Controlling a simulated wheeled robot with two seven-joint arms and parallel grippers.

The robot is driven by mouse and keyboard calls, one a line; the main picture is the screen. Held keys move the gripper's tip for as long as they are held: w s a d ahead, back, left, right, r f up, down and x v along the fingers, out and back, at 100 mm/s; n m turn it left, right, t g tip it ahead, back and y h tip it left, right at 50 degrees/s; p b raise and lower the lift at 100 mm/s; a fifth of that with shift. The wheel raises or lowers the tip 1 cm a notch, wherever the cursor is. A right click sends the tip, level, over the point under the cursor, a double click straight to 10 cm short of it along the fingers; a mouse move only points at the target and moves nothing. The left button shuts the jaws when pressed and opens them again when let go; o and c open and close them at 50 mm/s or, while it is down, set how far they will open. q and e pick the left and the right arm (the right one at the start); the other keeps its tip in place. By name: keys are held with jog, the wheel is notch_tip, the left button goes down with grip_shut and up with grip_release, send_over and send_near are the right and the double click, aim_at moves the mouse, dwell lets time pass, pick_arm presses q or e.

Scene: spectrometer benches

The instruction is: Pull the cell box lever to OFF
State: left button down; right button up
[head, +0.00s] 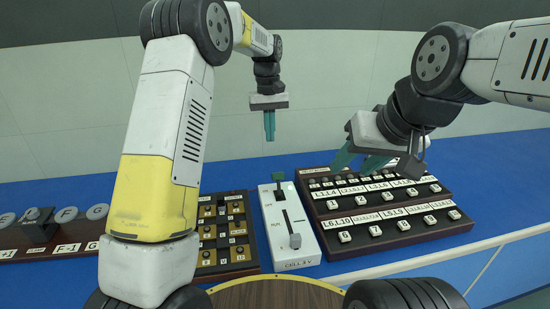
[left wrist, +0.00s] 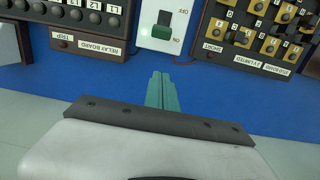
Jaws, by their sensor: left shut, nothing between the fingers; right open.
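The white cell box (head: 272,219) lies on the blue bench, labelled "CELL 2 V" at its near end. A grey-knobbed lever (head: 295,240) on its top leans toward the near end. My right gripper (head: 360,163) is open and empty above the right-hand board.
A dark board with yellow terminals (head: 238,255) sits close to the left of the box. A stepped relay board (head: 400,232) sits close to its right. Grey discs on a brown base (head: 67,214) are at far left. Blue bench is free behind the boards.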

aim_at(279, 184)
pick_arm(q)
jog(key=shift+w+d+f, duration=0.35)
jog(key=shift+w+f, duration=0.05)
jog(key=shift+f, duration=0.3)
jog(key=shift+f, duration=0.1)
jog(key=s+f, duration=0.1)
jog(key=f, duration=0.1)
jog(key=s+f, duration=0.1)
jog(key=f, duration=0.2)
jog(key=s+f, duration=0.1)
jog(key=f, duration=0.2)
jog(key=shift+s+d+f, duration=0.2)
jog(key=shift+s+d, duration=0.15)
jog(key=shift+s+d+r, duration=0.1)
jog(key=shift+s+r, duration=0.1)
jog(key=shift+s, duration=0.25)
